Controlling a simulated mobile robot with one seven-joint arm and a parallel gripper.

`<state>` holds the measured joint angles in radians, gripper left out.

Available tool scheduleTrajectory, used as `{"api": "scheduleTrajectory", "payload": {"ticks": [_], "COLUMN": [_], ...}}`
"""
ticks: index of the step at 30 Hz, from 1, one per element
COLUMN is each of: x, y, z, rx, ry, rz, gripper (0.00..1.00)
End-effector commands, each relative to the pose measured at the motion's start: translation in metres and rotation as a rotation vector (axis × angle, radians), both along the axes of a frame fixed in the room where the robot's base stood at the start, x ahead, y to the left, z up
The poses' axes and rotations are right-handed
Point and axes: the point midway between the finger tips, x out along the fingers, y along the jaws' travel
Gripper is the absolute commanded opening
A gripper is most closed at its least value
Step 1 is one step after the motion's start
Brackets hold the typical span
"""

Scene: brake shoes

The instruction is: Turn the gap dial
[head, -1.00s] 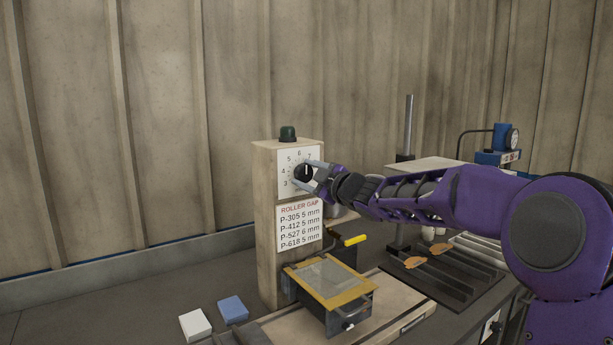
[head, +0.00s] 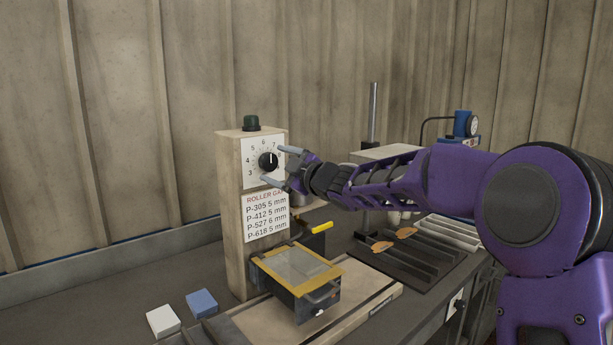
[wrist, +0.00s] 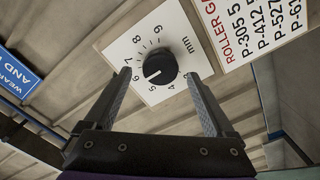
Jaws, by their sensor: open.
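The gap dial (head: 268,161) is a round black knob on a white numbered plate (head: 251,174), on the front of a beige post (head: 232,215). It also shows in the wrist view (wrist: 160,69), with the plate marked in mm. Its white mark points near the 6; the exact setting is hard to tell. My gripper (head: 273,165) is open in front of the dial, one finger above and one below it in the head view. In the wrist view its fingers (wrist: 158,76) stand apart on either side of the dial, with visible gaps and nothing between them.
A ROLLER GAP label (head: 266,218) lists part numbers with mm values below the dial. A green lamp (head: 251,122) tops the post. A yellow-framed box (head: 297,284) stands before it. White (head: 163,321) and blue (head: 202,303) blocks lie at front left.

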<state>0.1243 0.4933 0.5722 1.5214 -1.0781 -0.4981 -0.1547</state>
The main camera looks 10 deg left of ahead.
Motion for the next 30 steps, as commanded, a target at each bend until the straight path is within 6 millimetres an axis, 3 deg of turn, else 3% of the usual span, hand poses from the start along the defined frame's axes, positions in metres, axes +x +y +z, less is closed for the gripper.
{"api": "scheduleTrajectory", "payload": {"ticks": [15, 21, 30], "x": [-0.078, -0.095, -0.099], "y": [-0.089, -0.107, -0.111], "z": [0.0, 0.0, 0.0], "rx": [-0.003, -0.002, -0.001], "ry": [-0.002, -0.001, -0.001], "rz": [-0.004, -0.002, 0.0], "gripper": [0.89, 0.89, 0.89]}}
